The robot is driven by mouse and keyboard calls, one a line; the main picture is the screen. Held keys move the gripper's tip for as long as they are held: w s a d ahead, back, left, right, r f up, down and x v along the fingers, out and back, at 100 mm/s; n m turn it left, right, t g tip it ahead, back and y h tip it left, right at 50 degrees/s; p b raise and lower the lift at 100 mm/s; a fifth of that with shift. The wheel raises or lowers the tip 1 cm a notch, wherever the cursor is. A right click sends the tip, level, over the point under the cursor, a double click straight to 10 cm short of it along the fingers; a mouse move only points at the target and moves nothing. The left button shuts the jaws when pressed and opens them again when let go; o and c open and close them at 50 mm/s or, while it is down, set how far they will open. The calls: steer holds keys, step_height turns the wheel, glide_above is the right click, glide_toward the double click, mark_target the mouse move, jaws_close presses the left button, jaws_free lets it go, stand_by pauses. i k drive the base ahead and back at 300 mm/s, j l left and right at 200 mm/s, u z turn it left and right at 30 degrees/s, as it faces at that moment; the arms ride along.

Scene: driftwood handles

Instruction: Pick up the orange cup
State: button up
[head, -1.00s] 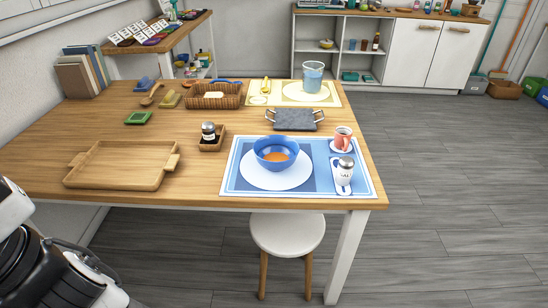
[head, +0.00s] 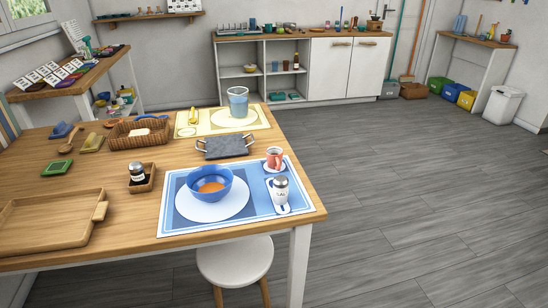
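An orange cup (head: 274,157) stands upright on a small white saucer (head: 274,168) at the right side of a blue placemat (head: 178,217). The placemat lies near the right front corner of the wooden table (head: 130,246). A white salt shaker (head: 280,190) stands just in front of the cup. A blue bowl (head: 211,185) with orange contents sits to its left on a white plate. My gripper is not in this view.
A grey stone slab with metal handles (head: 227,146) lies behind the placemat. A blue glass (head: 238,102) stands on a yellow placemat farther back. A white stool (head: 235,260) is at the table's front. The floor to the right is clear.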

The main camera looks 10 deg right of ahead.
mark_target(276, 161)
steer(key=i+l+z, duration=0.55)
steer(key=i+l, duration=0.25)
